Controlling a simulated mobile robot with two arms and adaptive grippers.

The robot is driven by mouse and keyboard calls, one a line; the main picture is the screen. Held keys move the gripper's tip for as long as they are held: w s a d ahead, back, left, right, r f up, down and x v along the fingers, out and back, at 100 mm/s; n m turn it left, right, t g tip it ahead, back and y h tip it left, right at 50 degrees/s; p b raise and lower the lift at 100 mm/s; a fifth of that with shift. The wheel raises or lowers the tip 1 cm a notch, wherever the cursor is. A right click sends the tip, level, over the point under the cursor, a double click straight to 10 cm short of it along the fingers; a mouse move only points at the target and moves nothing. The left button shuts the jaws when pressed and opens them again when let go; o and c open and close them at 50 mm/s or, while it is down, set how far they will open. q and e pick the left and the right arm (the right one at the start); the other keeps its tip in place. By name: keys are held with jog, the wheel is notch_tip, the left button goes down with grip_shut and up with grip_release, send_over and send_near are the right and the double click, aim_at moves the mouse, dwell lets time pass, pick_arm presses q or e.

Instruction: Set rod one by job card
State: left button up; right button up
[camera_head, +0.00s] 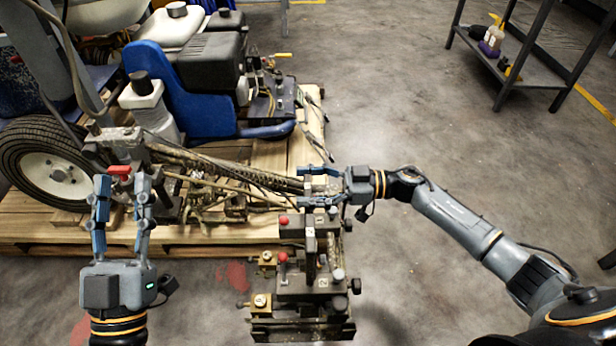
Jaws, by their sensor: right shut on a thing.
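My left gripper (122,182) is at the left, fingers pointing up the picture and apart, with nothing clearly held between them. A red-capped valve or handle (119,171) shows between its tips, apparently behind them. My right gripper (303,187) reaches in from the right. Long dark rods (235,169) run from the striper towards this gripper. The fixture has red ball knobs (283,256) and brass blocks with white tags (260,301). I cannot make out a job card.
The line striper (165,95), with a blue body and a large wheel (52,172), stands on a wooden pallet (255,233). A metal shelf (515,65) with bottles stands at the upper right. The concrete floor between is clear.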

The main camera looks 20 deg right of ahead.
pick_arm(q)
jog(key=shift+s+r+t, duration=0.3)
pick_arm(e)
jog(key=shift+f, duration=0.55)
jog(key=o, duration=1.7)
pick_arm(q)
jog(key=shift+w, duration=0.1)
pick_arm(e)
jog(key=shift+r, duration=0.1)
jog(key=v, duration=1.2)
